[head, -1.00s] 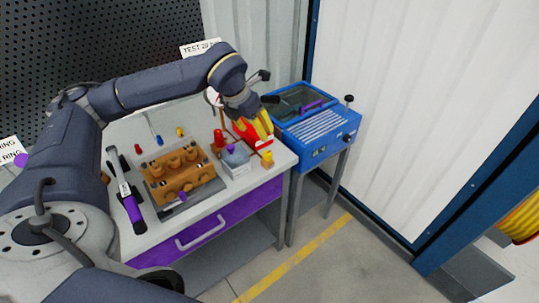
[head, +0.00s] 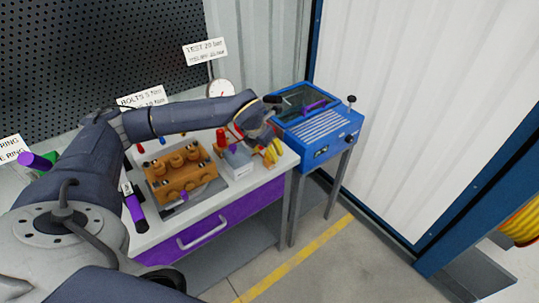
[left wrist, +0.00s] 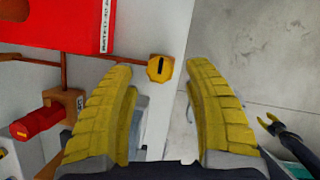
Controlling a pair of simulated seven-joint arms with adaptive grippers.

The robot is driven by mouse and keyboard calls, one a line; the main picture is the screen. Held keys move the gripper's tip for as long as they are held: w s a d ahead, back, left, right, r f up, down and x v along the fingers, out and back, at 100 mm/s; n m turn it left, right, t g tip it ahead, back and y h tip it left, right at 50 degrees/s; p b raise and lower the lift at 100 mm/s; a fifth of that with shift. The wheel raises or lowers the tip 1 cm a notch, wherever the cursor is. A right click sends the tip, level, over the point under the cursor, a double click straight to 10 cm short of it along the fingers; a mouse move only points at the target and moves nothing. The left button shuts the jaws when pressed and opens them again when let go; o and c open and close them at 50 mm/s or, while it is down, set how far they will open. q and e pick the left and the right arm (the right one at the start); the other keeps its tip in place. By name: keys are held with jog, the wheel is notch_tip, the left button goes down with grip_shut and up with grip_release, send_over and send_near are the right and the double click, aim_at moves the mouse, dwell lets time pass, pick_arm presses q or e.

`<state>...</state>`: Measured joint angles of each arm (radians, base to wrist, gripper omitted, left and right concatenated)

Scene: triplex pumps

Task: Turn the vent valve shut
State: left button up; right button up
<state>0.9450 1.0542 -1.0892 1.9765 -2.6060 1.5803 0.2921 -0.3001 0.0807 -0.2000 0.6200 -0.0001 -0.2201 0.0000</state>
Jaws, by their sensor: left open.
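A yellow knob with a dark slot (left wrist: 160,68) is at the end of a copper pipe in the left wrist view. It looks like the vent valve; I see no label on it. A red handle (left wrist: 38,122) is farther left, also in the head view (head: 221,137). My left gripper (head: 273,151) is over the bench's right front corner. Its yellow fingers (left wrist: 160,82) are open, one on either side of the knob in the picture, with nothing between the pads. Depth to the knob is unclear.
A red box (left wrist: 55,28) borders the left finger's side. The orange pump block (head: 180,172) and a grey-white box (head: 238,163) are on the bench left of the gripper. A blue cabinet (head: 320,152) stands right. The floor in front is clear.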

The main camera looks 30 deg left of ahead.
pick_arm(q)
jog(key=shift+x, duration=1.55)
grip_shut()
